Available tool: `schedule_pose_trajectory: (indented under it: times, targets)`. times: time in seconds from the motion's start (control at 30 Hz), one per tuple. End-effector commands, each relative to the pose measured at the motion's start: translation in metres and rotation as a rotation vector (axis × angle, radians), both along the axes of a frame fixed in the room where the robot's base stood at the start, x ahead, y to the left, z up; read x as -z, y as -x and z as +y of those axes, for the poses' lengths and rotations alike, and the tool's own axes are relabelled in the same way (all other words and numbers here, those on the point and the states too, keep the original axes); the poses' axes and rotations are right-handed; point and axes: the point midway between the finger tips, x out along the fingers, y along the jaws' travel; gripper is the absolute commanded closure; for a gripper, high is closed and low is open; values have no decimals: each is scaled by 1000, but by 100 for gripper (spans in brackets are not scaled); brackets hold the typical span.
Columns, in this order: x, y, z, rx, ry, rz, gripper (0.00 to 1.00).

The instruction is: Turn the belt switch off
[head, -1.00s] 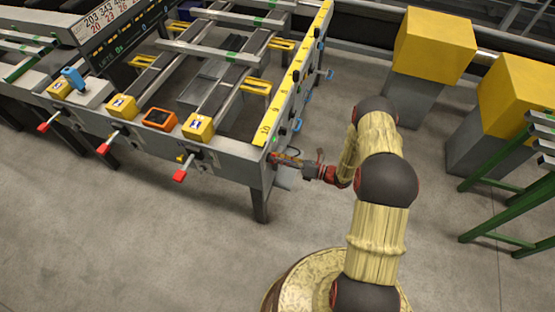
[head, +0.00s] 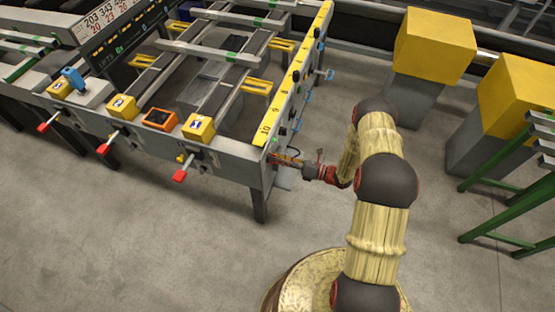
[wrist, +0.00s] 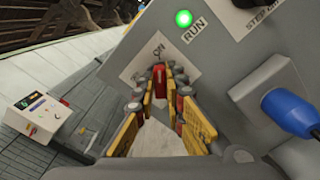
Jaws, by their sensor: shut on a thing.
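The belt switch (wrist: 159,76) is a small red lever on a white plate marked ON, on a grey panel in the wrist view. My gripper (wrist: 164,92) reaches it with its yellow-padded fingers on both sides and is shut on the lever. A green lamp (wrist: 183,18) marked RUN is lit above the switch. In the head view my gripper (head: 283,160) is against the near right end of the runout table (head: 235,160). The switch is too small and covered to make out there.
A blue plug (wrist: 290,112) sits in a grey housing close to the right of my gripper. A control box (wrist: 38,115) shows at left. In the head view, yellow-topped blocks (head: 435,45) and a green stand (head: 500,200) are at right. The floor in front is clear.

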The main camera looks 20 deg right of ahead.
Motion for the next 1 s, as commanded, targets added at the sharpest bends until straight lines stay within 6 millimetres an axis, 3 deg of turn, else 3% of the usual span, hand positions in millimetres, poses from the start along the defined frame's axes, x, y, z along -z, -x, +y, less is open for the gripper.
schedule_pose_trajectory:
  times: [0.37, 1.0]
  targets:
    - [1, 0, 0, 1, 96, -131, 100]
    - [0, 2, 1, 2, 447, -613, 100]
